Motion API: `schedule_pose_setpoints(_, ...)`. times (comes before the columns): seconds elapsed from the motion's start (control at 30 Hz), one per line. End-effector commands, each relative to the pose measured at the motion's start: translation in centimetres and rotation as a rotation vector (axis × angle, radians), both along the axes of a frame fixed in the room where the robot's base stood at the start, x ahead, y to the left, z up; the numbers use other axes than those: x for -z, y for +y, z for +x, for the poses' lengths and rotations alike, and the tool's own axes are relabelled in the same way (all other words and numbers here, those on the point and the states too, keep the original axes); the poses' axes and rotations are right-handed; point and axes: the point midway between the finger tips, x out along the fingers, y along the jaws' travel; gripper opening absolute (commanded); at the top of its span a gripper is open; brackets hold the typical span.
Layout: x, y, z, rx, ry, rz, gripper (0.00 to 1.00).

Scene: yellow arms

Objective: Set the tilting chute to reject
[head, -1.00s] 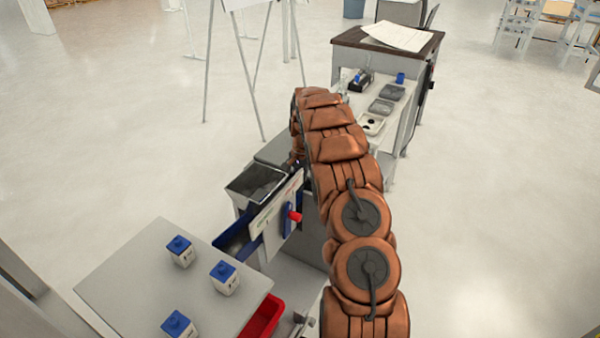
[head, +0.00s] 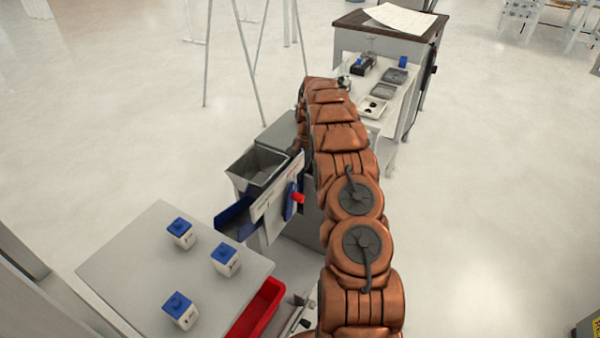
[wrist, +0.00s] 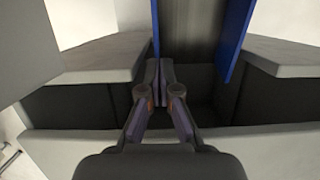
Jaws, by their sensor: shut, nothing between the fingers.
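The tilting chute is a blue-sided trough (head: 236,217) with a grey floor, sticking out to the left of a white panel (head: 268,208) in the head view. A blue lever (head: 290,201) with a red knob (head: 299,198) is on that panel. In the wrist view, the trough's blue side wall (wrist: 236,42) and its floor (wrist: 195,40) rise above a dark opening. My gripper (wrist: 160,68) is shut and empty, its fingertips in front of the trough's lower left part. I cannot tell whether they touch it. My arm hides the gripper in the head view.
A grey bin (head: 256,165) stands behind the panel. A grey table (head: 140,262) with several blue-capped white bottles is at the lower left, beside a red bin (head: 258,308). A white bench (head: 392,118) with trays stands beyond my arm. Open floor lies to the right.

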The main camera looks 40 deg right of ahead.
Motion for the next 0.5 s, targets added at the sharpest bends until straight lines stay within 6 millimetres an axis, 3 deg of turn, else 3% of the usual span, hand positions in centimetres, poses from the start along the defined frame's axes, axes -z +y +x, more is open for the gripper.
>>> schedule_pose_setpoints(0.2, 2.4, -0.3, 0.0, 0.000, 0.012, 0.020, 0.00)
schedule_pose_setpoints(0.5, 2.5, -0.5, 0.0, 0.001, 0.010, 0.018, 0.00)
